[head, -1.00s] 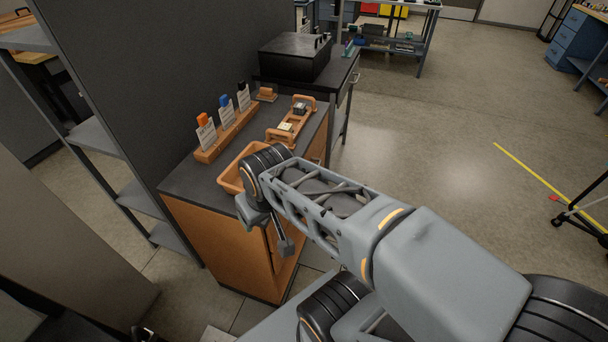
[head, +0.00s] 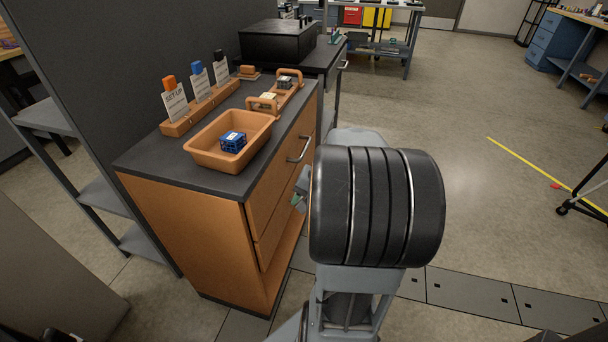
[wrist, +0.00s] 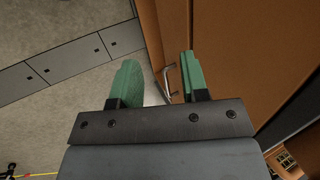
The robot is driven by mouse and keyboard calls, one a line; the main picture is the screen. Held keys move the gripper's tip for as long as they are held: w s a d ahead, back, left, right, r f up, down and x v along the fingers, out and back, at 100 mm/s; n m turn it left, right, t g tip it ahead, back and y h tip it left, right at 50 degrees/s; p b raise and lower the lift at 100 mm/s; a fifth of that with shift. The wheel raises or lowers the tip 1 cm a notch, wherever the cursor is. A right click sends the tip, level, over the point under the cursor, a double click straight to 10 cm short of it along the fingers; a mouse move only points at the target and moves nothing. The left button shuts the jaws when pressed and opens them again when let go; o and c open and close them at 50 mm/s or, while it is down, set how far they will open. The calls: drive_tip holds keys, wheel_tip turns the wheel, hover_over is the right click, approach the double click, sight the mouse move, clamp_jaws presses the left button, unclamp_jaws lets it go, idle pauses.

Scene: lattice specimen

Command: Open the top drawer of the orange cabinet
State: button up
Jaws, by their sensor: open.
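The orange cabinet (head: 190,235) stands left of centre in the head view under a dark top. Its top drawer (head: 268,190) looks flush with the front and has a silver bar handle (head: 300,149). My gripper (head: 300,188) is beside the cabinet front, mostly hidden behind my wrist. In the wrist view my gripper (wrist: 160,65) is open, with two green fingers apart and nothing held. A silver handle (wrist: 168,84) on an orange front shows between the fingers. I cannot tell which drawer it belongs to, or how far beyond the fingertips it lies.
On the cabinet top are an orange bin (head: 208,153) with a blue item (head: 233,142), a holder with several labelled cards (head: 175,127), and a handled orange tray (head: 284,98). A black box (head: 277,42) stands behind. Open floor (head: 440,130) lies to the right.

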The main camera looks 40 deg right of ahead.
drive_tip(key=w+d+f+m+t+y+b, duration=0.1)
drive_tip(key=w+d+f+m+t+b, duration=0.1)
drive_tip(key=d+f+m+t+b, duration=0.5)
drive_tip(key=n+t+h, duration=0.2)
drive_tip(key=n+t, duration=0.1)
drive_tip(key=t, duration=0.2)
approach(305, 148)
drive_tip(key=shift+y, duration=0.3)
drive_tip(key=x, duration=0.3)
drive_tip(key=b+x, duration=0.1)
drive_tip(key=x, duration=0.2)
drive_tip(key=f+b+x, duration=0.1)
drive_tip(key=x, duration=0.3)
clamp_jaws()
